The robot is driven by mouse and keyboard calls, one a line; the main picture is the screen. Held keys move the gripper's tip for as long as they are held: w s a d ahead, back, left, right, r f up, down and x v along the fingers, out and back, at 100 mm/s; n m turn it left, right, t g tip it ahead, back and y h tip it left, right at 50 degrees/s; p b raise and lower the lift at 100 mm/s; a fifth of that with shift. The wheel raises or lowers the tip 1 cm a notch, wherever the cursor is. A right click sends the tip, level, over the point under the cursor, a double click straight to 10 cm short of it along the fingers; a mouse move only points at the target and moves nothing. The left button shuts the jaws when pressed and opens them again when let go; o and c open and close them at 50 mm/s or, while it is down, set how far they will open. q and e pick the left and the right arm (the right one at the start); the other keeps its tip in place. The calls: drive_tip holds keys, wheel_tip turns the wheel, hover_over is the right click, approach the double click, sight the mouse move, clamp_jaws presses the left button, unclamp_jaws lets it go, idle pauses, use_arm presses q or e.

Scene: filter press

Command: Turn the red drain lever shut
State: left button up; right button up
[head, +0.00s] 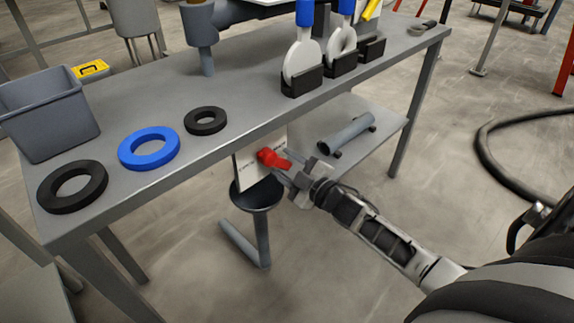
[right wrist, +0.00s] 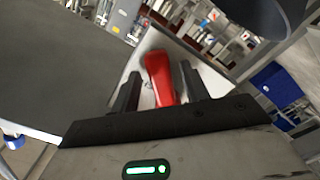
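The red drain lever (head: 271,157) is below the front edge of the grey table, in front of a white marked plate (head: 246,172). My right gripper (head: 285,162) is at the lever, reaching in from the right. In the right wrist view the red lever (right wrist: 158,76) lies between the two dark fingers of my right gripper (right wrist: 160,72). The fingers are apart, with a narrow gap visible on each side of the lever. The lever's pivot is hard to make out. My left gripper is not in view.
A dark funnel (head: 258,196) on a grey pipe is below the lever. The table (head: 240,85) holds a grey bin (head: 50,120), a blue ring (head: 149,148), black rings and several discs in black holders. A lower shelf (head: 370,115) carries a grey cylinder (head: 346,133).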

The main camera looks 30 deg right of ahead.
drive_tip(key=shift+s, duration=0.1)
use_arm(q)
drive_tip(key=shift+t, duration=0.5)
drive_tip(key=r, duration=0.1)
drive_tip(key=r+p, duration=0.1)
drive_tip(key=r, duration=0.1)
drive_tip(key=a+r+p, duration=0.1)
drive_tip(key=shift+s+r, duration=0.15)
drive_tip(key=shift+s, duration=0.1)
use_arm(e)
drive_tip(key=s+d, duration=0.3)
drive_tip(key=s, duration=1.2)
drive_tip(key=shift+s, duration=0.25)
